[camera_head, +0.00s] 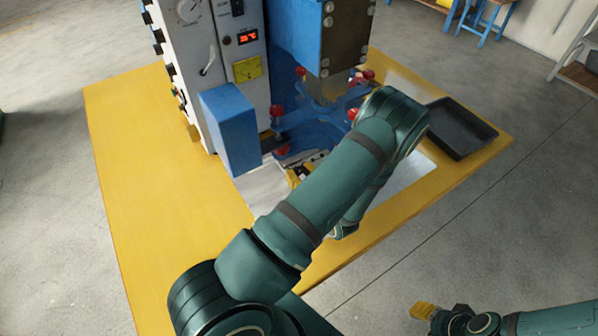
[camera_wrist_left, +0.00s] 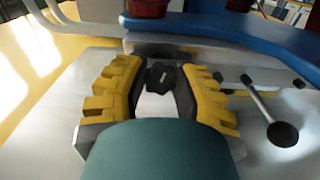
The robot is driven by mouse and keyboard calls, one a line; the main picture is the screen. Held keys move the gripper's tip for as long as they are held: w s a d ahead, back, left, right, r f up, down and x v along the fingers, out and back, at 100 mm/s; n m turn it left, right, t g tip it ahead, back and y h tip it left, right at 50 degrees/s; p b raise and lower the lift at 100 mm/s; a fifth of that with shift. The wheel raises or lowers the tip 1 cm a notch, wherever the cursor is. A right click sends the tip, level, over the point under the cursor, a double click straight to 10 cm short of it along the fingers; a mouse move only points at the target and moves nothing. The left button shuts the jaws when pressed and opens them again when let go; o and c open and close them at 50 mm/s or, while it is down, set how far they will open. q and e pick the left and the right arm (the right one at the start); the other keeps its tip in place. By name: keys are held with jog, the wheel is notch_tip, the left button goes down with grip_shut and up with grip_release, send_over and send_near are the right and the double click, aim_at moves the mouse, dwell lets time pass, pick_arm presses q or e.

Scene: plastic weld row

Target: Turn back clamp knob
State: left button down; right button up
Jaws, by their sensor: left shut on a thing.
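In the left wrist view a small black clamp knob (camera_wrist_left: 161,78) stands between the yellow ribbed fingers of my left gripper (camera_wrist_left: 160,70), near their tips. The gripper is shut on it. In the head view, only a bit of yellow of my left gripper (camera_head: 297,176) shows beside the fixture; my forearm hides the rest and the knob. My right gripper (camera_head: 438,314) is at the bottom right, away from the table, with a yellow finger showing; its opening is unclear.
A welding machine (camera_head: 235,70) with a blue arm stands on the yellow table (camera_head: 140,180). Blue rotary arms with red knobs (camera_head: 276,111) sit above the fixture. A black tray (camera_head: 468,127) lies at the right. A ball-ended lever (camera_wrist_left: 283,134) stands right of my left fingers.

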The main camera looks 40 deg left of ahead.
pick_arm(q)
jog(key=shift+n, duration=0.8)
jog(key=c, duration=0.7)
grip_release()
jog(key=shift+o, duration=0.2)
jog(key=v, duration=1.2)
